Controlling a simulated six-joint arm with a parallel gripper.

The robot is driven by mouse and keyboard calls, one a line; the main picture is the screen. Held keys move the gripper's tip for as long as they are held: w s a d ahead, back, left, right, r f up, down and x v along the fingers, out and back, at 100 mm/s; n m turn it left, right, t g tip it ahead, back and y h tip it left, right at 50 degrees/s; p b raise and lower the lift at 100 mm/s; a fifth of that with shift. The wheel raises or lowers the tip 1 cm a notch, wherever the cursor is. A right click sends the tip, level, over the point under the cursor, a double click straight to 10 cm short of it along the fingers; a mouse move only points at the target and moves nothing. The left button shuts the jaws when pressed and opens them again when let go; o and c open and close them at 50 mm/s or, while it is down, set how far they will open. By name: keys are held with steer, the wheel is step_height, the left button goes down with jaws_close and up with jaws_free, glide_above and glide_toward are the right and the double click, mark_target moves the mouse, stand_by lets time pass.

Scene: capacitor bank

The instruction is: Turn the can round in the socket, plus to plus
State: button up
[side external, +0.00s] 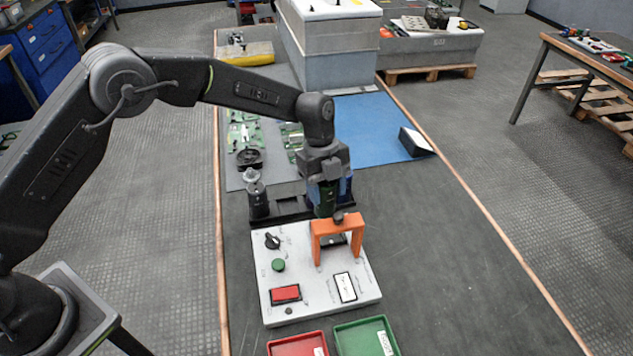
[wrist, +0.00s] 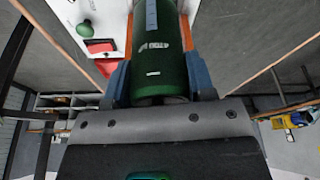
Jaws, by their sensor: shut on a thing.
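A green can (side external: 324,203) is held in my gripper (side external: 331,188), between its blue fingers. It stands roughly upright behind the orange bracket. In the wrist view the green can (wrist: 163,62) fills the space between both fingers of my gripper (wrist: 160,82), with white print and a grey-blue stripe along its side. A black socket base (side external: 289,208) lies behind the white panel. The can's far end is hidden, so I cannot tell whether it sits in a socket or just above. No plus mark is readable.
An orange bracket (side external: 338,226) rises from the white control panel (side external: 315,303), close to the can. A dark can (side external: 258,203) stands at the base's left. Red (side external: 297,345) and green (side external: 366,337) trays lie in front. The bench is clear to the right.

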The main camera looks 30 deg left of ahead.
mark_target(329, 214)
steer(key=shift+d+m+g, duration=0.3)
steer(key=shift+d+m, duration=0.1)
steer(key=shift+m, duration=0.7)
steer(key=shift+f+y, duration=0.2)
steer(key=shift+y, duration=0.1)
steer(key=shift+f, duration=2.5)
steer(key=shift+f, duration=0.25)
steer(key=shift+f, duration=0.3)
steer(key=shift+f, duration=0.5)
steer(key=o, duration=1.2)
steer(key=shift+c, duration=0.2)
